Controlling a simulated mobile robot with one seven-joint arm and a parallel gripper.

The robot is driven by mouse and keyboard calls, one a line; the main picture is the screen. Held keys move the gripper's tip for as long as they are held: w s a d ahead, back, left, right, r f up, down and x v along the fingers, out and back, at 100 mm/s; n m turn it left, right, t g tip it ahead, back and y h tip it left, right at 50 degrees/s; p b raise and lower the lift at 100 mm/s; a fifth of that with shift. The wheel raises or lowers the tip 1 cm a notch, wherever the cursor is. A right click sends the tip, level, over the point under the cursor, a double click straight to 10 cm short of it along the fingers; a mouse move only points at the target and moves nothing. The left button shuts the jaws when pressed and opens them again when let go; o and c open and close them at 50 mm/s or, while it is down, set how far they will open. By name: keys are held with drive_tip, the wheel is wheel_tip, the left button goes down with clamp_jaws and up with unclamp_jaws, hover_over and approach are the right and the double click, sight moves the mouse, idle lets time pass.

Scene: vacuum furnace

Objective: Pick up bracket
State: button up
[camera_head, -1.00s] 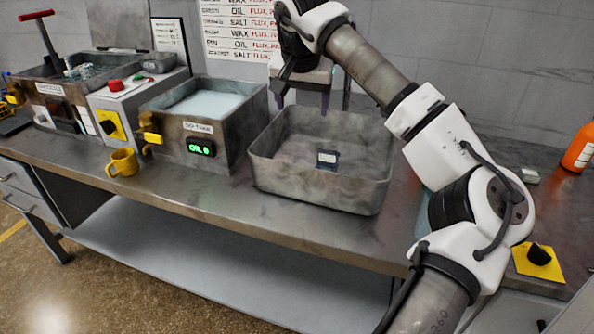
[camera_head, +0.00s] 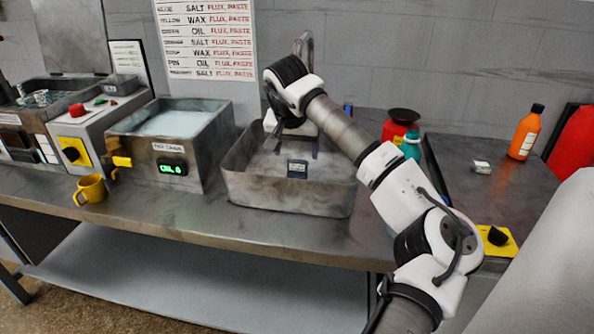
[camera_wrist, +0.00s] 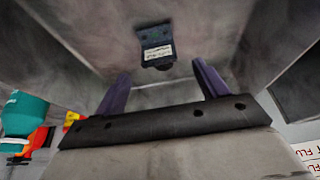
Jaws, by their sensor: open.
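The bracket (camera_head: 297,169) is a small dark blue piece with a white label, inside the grey metal basin (camera_head: 290,196). In the wrist view the bracket (camera_wrist: 156,42) lies just beyond the fingertips, with its label facing the camera. My gripper (camera_head: 296,146) reaches down inside the basin, behind the bracket as seen from the head camera. In the wrist view my gripper (camera_wrist: 162,70) has its two purple fingers apart with nothing between them. The bracket appears apart from both fingers.
The basin walls surround my gripper. A tank with an OIL display (camera_head: 180,130) stands left of the basin, and a yellow mug (camera_head: 91,190) at the bench's front. A teal bottle (camera_head: 411,146) and an orange bottle (camera_head: 525,133) stand to the right.

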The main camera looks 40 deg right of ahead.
sight(297, 161)
drive_tip(key=shift+p+x, duration=0.65)
drive_tip(key=shift+x, duration=1.9)
drive_tip(key=shift+s+a, duration=0.1)
drive_tip(key=shift+a, duration=0.05)
drive_tip(key=c, duration=1.3)
